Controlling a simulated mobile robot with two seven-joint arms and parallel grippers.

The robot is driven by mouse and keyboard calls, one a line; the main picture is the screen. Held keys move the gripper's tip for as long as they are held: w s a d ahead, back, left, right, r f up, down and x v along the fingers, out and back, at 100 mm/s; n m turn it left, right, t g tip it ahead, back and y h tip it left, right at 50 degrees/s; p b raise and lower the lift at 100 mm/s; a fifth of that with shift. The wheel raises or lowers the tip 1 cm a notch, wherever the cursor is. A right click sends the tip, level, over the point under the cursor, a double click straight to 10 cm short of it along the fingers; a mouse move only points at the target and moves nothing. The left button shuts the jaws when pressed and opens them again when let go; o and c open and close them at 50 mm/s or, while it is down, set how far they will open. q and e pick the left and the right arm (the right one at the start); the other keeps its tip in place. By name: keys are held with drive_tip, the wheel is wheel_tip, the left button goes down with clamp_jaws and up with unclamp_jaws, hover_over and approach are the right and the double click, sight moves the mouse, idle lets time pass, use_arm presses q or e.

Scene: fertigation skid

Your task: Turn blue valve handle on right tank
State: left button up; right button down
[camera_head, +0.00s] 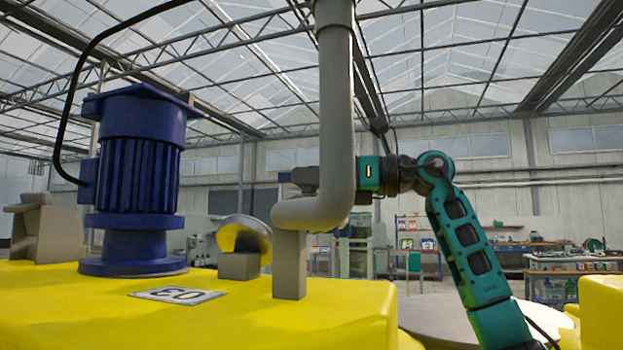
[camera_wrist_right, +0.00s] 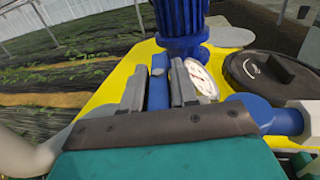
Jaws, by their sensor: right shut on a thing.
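The yellow tank (camera_head: 210,310) fills the lower part of the head view and its top also shows in the wrist view (camera_wrist_right: 118,90). The blue valve handle (camera_wrist_right: 158,88) is a narrow upright bar between the two grey fingers of my right gripper (camera_wrist_right: 160,82), which is shut on it. In the head view my green right arm comes in from the right. The thick grey pipe there hides most of the right gripper, and only grey finger parts (camera_head: 303,178) show at its left. My left gripper is in neither view.
A blue motor (camera_head: 138,170) stands on the tank beside the label plate (camera_head: 178,294). The grey pipe (camera_head: 336,120) rises close in front of my right gripper. In the wrist view a dark round lid (camera_wrist_right: 285,88) and a blue fitting (camera_wrist_right: 265,114) lie to the right.

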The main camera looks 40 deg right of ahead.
drive_tip(key=shift+m+t+h, duration=1.1)
drive_tip(key=shift+m+h, duration=0.2)
drive_tip(key=shift+h, duration=0.5)
drive_tip(key=c, duration=1)
unclamp_jaws()
drive_tip(key=shift+c, duration=0.2)
drive_tip(key=shift+s, duration=0.1)
drive_tip(key=b+v, duration=0.1)
drive_tip(key=v, duration=0.6)
drive_tip(key=shift+s+b, duration=0.2)
drive_tip(key=shift+b, duration=0.1)
drive_tip(key=shift+d, duration=0.2)
